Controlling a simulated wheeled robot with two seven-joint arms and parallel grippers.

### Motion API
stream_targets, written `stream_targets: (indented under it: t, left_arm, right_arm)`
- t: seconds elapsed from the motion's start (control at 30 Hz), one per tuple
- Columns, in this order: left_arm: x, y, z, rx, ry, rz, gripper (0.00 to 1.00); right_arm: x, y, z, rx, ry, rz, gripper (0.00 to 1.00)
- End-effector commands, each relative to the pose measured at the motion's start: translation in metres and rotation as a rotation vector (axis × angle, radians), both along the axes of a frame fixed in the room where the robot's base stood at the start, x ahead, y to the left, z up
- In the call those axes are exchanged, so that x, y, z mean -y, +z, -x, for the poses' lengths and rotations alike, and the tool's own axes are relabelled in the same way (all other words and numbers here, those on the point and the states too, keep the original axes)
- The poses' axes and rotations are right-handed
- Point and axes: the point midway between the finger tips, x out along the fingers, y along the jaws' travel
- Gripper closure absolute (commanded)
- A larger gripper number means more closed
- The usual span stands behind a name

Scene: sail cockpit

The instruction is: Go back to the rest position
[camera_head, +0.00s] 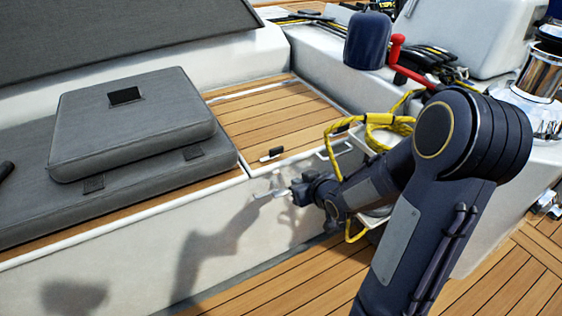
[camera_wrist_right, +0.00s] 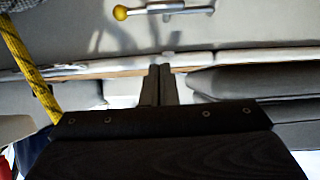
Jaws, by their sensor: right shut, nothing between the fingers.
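My right gripper (camera_head: 272,194) is at the end of my right arm, in front of the pale side wall of the cockpit bench (camera_head: 130,245). Its slim fingers also show in the right wrist view (camera_wrist_right: 160,86), pressed together with nothing between them. It looks empty and apart from the cushions; I cannot tell how close it is to the wall. My left gripper is not in view.
A loose grey cushion (camera_head: 135,115) lies on the bench cushion at left. Yellow rope (camera_head: 370,122) hangs by my right forearm. A red handle (camera_head: 397,50) and chrome winch (camera_head: 540,75) stand beyond. The wrist view shows a yellow-knobbed lever (camera_wrist_right: 121,13). Teak floor (camera_head: 300,285) is clear at front.

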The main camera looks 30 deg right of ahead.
Motion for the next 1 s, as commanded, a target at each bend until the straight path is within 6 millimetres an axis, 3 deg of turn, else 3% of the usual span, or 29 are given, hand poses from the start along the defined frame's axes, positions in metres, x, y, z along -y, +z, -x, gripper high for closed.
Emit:
stream_targets:
  t: [0.23, 0.37, 0.47, 0.6, 1.0]
  left_arm:
    - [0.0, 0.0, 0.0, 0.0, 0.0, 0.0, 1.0]
    - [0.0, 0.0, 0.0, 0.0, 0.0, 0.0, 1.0]
    - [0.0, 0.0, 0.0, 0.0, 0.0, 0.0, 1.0]
    - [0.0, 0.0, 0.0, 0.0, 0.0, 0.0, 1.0]
    - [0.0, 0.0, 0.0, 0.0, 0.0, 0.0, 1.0]
  right_arm:
    - [0.0, 0.001, 0.003, 0.0, -0.002, -0.001, 1.0]
    - [-0.004, 0.016, 0.013, -0.029, -0.034, -0.023, 1.0]
    - [-0.016, 0.035, 0.034, -0.089, -0.071, -0.076, 1.0]
    - [-0.051, 0.059, 0.084, -0.215, -0.085, -0.191, 1.0]
    - [-0.142, 0.08, 0.202, -0.473, 0.065, -0.39, 1.0]
